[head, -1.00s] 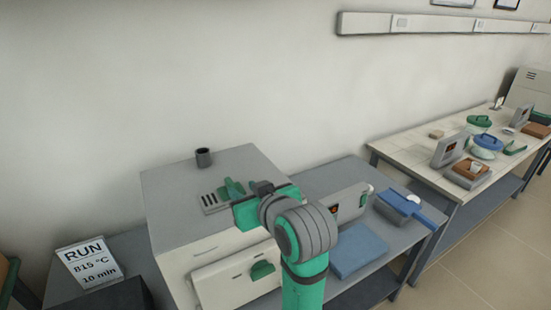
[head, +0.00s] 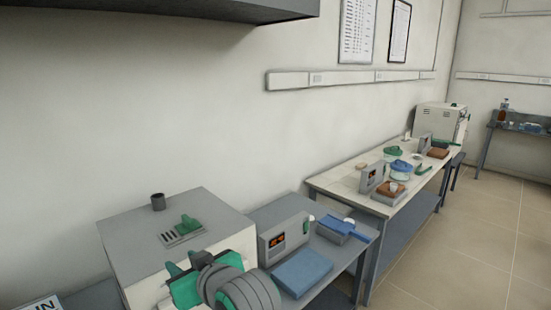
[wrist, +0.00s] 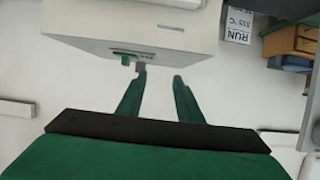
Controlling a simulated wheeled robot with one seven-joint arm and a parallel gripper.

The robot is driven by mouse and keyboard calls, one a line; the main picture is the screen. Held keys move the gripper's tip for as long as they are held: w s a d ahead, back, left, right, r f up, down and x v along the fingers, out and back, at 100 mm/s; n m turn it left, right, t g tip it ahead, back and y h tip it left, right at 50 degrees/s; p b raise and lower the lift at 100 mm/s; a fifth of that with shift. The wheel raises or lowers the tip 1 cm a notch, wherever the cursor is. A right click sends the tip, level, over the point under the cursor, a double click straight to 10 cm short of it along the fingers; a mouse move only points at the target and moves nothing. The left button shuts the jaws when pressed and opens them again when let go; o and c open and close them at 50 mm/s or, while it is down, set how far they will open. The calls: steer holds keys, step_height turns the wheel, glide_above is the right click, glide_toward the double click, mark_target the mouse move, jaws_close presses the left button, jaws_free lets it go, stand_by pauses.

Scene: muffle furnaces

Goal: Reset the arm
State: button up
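My gripper (wrist: 160,77) is open in the wrist view, its two green fingers apart with nothing between them. In the head view my gripper (head: 184,265) is at the lower left, partly hidden by my grey wrist, in front of the near furnace (head: 130,248). That furnace has a grey top and a pale front, which my arm partly covers. It also appears at the top of the wrist view (wrist: 185,40), beyond the fingertips. A green object (head: 188,225) rests by the slotted vent on its top.
A farther bench (head: 340,182) holds several items.

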steer(key=d+f+m+t+h, duration=0.1)
steer(key=d+f+m, duration=0.15)
steer(key=f, duration=0.65)
steer(key=d+f+m+t+h, duration=0.1)
steer(key=d+f+m+t, duration=0.15)
steer(key=f, duration=0.55)
steer(key=s+d+f+m+h, duration=0.1)
steer(key=s+d+f+m, duration=0.1)
steer(key=s+d+f, duration=0.3)
steer(key=s+d+f+m+h, duration=0.1)
steer(key=s+f+h, duration=0.15)
steer(key=f, duration=0.55)
steer(key=s+d+f+m+t+h, duration=0.1)
steer(key=s+d+f, duration=0.2)
steer(key=s, duration=0.4)
steer(key=s+d+f+m+h, duration=0.1)
steer(key=s+d+f+h, duration=0.15)
steer(key=s, duration=0.45)
steer(key=s+d+r, duration=0.1)
steer(key=s, duration=0.7)
steer(key=s+d+r+n, duration=0.1)
steer(key=s+d, duration=0.1)
steer(key=s, duration=0.5)
steer(key=shift+s+r+t, duration=0.3)
steer(key=shift+s+t, duration=0.1)
steer(key=shift+t, duration=0.05)
steer(key=shift+n, duration=0.3)
